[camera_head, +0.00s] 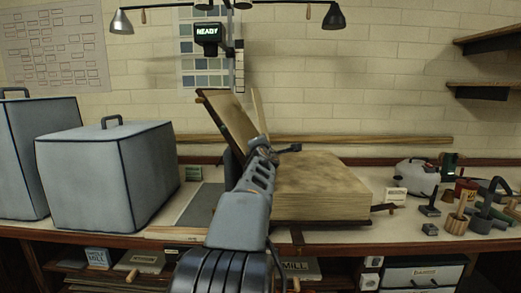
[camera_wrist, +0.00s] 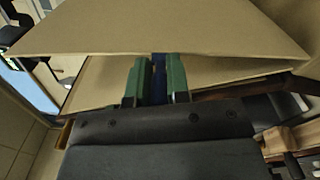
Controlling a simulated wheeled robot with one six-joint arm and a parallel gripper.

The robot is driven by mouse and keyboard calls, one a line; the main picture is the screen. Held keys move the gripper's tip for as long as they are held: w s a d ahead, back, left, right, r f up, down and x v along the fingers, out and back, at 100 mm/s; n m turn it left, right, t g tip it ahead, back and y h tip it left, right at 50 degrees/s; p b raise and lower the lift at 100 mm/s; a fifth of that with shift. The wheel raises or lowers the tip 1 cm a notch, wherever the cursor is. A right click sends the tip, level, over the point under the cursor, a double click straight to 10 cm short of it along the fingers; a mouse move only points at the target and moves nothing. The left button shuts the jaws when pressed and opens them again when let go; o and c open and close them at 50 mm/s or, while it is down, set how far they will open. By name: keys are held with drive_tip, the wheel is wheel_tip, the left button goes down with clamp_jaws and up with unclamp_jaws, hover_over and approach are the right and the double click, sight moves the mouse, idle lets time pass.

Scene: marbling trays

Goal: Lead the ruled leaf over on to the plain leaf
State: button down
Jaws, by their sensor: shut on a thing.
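A large open book with a thick tan page block (camera_head: 320,182) lies on the bench, its left part (camera_head: 232,118) tilted up. A thin pale leaf (camera_head: 257,108) stands up between them. My gripper (camera_head: 278,150) is at the book's middle, partly hidden by my arm. In the wrist view its green fingers are shut on a dark blue tab (camera_wrist: 158,75) at the edge of a raised tan leaf (camera_wrist: 160,32). Another tan surface (camera_wrist: 105,80) lies behind it. I see no ruling, so I cannot tell the ruled face from the plain one.
Two grey covered boxes (camera_head: 108,178) stand at the left. A white container (camera_head: 415,176) and several small tools and weights (camera_head: 459,218) crowd the right. A lamp bar with a READY display (camera_head: 208,33) hangs above the book. The bench's front strip is narrow.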

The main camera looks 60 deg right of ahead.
idle(0.4)
drive_tip(key=c, duration=1.1)
unclamp_jaws()
drive_tip(key=shift+a, duration=0.15)
drive_tip(key=p+v, duration=0.1)
drive_tip(key=v, duration=1.2)
drive_tip(key=shift+a, duration=0.15)
drive_tip(key=shift+s+p, duration=0.1)
drive_tip(key=shift+p, duration=0.2)
